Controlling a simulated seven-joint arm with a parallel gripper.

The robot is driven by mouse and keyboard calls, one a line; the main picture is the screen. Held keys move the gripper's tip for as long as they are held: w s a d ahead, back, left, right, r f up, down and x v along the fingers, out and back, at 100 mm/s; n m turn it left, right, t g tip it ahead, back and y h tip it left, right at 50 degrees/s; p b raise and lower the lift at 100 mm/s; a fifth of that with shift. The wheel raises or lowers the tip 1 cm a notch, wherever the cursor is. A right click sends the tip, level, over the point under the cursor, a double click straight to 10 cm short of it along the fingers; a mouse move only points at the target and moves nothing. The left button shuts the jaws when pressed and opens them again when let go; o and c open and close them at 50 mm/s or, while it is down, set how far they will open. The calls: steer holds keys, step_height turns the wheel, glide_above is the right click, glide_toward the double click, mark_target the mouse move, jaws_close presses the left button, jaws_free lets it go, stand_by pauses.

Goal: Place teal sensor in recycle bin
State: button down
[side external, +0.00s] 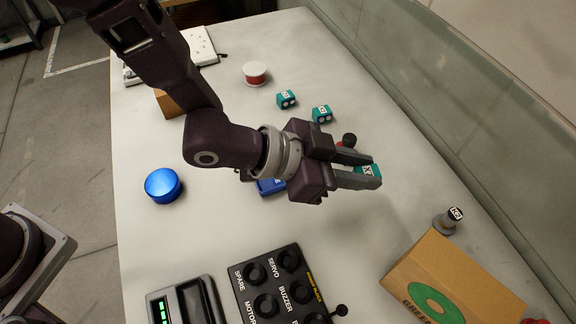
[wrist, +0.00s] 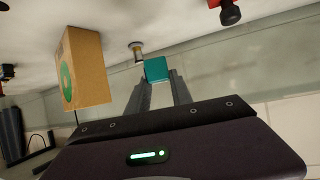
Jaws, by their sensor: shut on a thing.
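My gripper (side external: 361,174) is shut on a teal sensor (side external: 369,169), a small block with a white marked label, held above the bench. The wrist view shows the teal sensor (wrist: 156,69) between the fingertips of my gripper (wrist: 157,80). Two similar teal blocks stand on the bench, one (side external: 287,99) left of the other (side external: 321,114). A cardboard box (side external: 413,262) with a green ring stands at the lower right, and it also shows in the wrist view (wrist: 88,70). A blue thing (side external: 271,187) is mostly hidden under my wrist.
A small grey part (side external: 447,220) with a marked top stands behind the box. A black knob panel (side external: 276,288) and a grey device (side external: 186,302) lie at the front. A blue round cap (side external: 163,186) and a red-white spool (side external: 255,73) stand left and back. A wall runs along the right.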

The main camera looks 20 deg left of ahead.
steer(key=w+a+m+g, duration=0.2)
steer(key=w+a, duration=0.1)
steer(key=a, duration=1.4)
steer(key=shift+h, duration=0.4)
steer(key=f, duration=0.6)
steer(key=a+f, duration=0.1)
steer(key=f, duration=0.2)
steer(key=shift+s, duration=0.35)
steer(key=shift+f, duration=0.3)
steer(key=shift+f, duration=0.15)
steer(key=c, duration=1.1)
jaws_free()
steer(key=shift+c, duration=0.2)
